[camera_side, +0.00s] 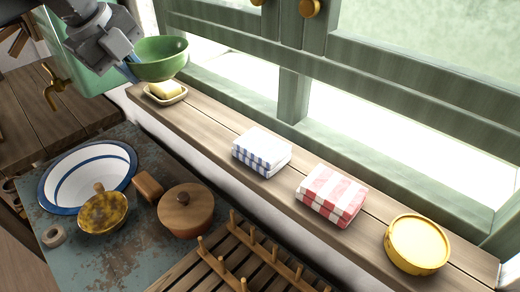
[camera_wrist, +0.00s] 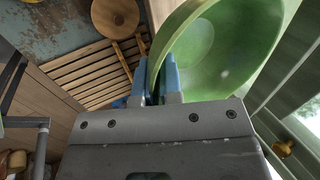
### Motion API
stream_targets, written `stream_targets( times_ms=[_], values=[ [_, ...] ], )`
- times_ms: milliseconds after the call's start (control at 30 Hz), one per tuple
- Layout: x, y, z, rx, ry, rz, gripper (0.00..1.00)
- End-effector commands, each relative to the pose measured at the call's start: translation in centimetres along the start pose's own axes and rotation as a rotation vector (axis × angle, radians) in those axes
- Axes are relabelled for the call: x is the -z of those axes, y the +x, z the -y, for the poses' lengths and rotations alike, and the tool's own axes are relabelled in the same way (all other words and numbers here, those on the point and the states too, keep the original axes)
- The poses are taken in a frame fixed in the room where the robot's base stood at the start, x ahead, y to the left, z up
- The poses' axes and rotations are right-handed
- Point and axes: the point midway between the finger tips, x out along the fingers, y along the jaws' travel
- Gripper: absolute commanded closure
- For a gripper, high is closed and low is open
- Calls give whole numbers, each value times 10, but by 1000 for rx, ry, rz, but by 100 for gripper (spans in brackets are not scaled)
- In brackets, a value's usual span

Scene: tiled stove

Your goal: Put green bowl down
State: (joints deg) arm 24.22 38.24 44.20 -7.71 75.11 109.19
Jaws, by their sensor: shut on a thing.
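The green bowl (camera_side: 160,58) is at the upper left of the side view, upright and above the left end of the wooden window sill. My gripper (camera_side: 132,66) is shut on the bowl's left rim. In the wrist view the green bowl (camera_wrist: 232,50) fills the upper right, and my gripper's blue fingers (camera_wrist: 158,82) pinch its wall. A dish with a yellow block (camera_side: 165,91) stands on the sill just below the bowl. The gap between the bowl and that dish looks small.
The sill (camera_side: 212,120) also bears a blue-checked cloth (camera_side: 262,151), a red-striped cloth (camera_side: 332,194) and a yellow round dish (camera_side: 417,244), with bare wood between them.

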Motion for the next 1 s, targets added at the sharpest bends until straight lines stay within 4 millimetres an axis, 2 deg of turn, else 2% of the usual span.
stream_targets(
  times_ms=[167, 600, 733, 1000],
  values=[
    [13, 7, 6, 0, 37, -15, 100],
    [87, 76, 29, 1, 34, -13, 100],
    [97, 84, 33, 2, 32, -12, 100],
    [99, 103, 25, 0, 31, -13, 100]
  ],
)
